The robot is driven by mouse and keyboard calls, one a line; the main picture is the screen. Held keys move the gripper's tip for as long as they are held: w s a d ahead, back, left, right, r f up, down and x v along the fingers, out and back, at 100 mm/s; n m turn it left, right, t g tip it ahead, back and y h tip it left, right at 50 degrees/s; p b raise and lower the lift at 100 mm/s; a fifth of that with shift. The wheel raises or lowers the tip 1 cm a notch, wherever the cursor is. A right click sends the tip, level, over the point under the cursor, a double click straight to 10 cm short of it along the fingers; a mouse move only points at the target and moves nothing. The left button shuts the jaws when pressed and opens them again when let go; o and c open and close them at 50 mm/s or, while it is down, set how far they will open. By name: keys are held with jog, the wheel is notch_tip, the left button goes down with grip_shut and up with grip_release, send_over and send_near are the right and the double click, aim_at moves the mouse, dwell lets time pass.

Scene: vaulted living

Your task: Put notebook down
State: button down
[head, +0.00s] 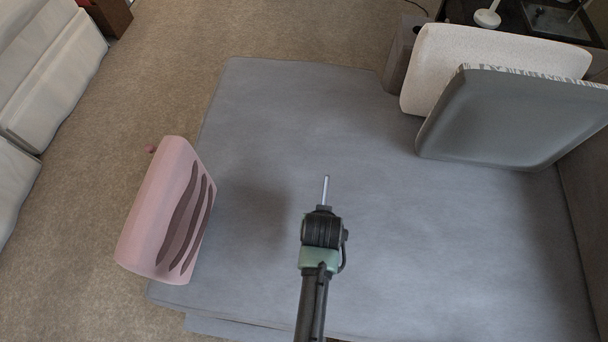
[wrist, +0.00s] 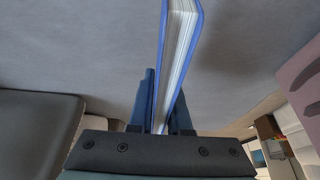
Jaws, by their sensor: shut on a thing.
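The notebook (wrist: 179,60) has a blue cover and white pages. In the wrist view it stands on edge between the two fingers of my gripper (wrist: 160,105), which is shut on it. In the head view my gripper (head: 324,207) is over the middle of the grey sofa seat (head: 290,110). Only a thin pale strip shows at its tip there, which looks like the notebook's edge. I cannot tell whether the notebook touches the seat.
A pink pillow with dark stripes (head: 165,215) stands at the seat's left edge. A grey cushion (head: 510,120) and a white cushion (head: 495,55) lean at the back right. The seat around my gripper is clear. Carpet (head: 150,90) lies to the left.

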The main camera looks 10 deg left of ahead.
notch_tip(320, 180, down, 8)
jog(key=shift+r+b, duration=0.1)
jog(key=shift+b, duration=1)
jog(key=c, duration=0.9)
grip_release()
jog(key=shift+f, duration=0.2)
jog(key=shift+o, duration=0.2)
jog(key=p+v, duration=0.4)
jog(key=v, duration=0.8)
jog(key=w+r+t, duration=0.3)
jog(key=w+r, duration=0.3)
jog(key=r, duration=0.5)
jog(key=w+r+t, duration=0.4)
jog(key=w+r, duration=0.2)
jog(key=r, duration=0.5)
jog(key=w+r+t, duration=0.3)
jog(key=w+r, duration=0.3)
jog(key=r, duration=0.6)
notch_tip(320, 180, up, 22)
jog(key=s+t, duration=0.3)
jog(key=t, duration=0.4)
jog(key=s+r+t, duration=0.3)
jog(key=s+r, duration=0.3)
jog(key=r, duration=0.3)
jog(key=s+r+t, duration=0.3)
jog(key=s+r, duration=0.3)
jog(key=r, duration=0.3)
jog(key=shift+r, duration=0.2)
